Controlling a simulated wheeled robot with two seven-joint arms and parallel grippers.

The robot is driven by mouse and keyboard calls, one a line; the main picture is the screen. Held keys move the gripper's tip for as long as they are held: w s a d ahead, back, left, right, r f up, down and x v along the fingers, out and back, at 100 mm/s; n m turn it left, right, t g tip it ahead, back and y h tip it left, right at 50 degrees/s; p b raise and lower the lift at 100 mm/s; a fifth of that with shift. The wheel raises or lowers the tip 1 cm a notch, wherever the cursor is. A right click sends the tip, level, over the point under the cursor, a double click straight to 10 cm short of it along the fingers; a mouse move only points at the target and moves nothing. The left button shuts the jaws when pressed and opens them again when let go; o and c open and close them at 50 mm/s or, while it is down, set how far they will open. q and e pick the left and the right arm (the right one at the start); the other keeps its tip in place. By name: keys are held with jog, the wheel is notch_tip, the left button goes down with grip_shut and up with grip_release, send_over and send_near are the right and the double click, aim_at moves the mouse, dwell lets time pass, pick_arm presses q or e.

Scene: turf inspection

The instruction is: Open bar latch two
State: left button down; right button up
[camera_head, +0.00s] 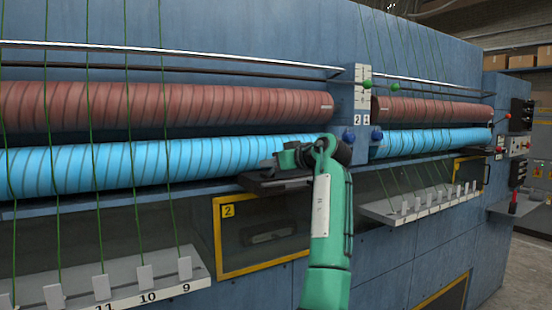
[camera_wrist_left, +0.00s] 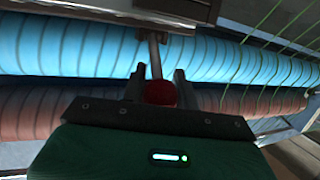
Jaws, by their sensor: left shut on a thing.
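The gripper is shut on this knob. In the head view my left gripper (camera_head: 270,178) is in front of the blue roller, above the yellow-framed window (camera_head: 217,245) labelled 2. My green forearm hides part of the machine there, and the knob is hidden in that view. I cannot read a label on the rod. My right gripper is not in view.
A blue striped roller (camera_head: 90,170) and a brown one (camera_head: 110,107) run along the blue machine, with green yarns in front. A numbered shelf (camera_head: 205,285) with white tags is at lower left. Another tag shelf (camera_head: 375,209) is at right. The floor (camera_head: 520,275) is open at far right.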

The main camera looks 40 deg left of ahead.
pick_arm(q)
jog(key=shift+a+r, duration=0.3)
jog(key=shift+r, duration=0.25)
jog(key=shift+w+a+r, duration=0.2)
jog(key=shift+a+r, duration=0.05)
jog(key=shift+a, duration=0.15)
jog(key=shift+w+a, duration=0.1)
dwell(0.5)
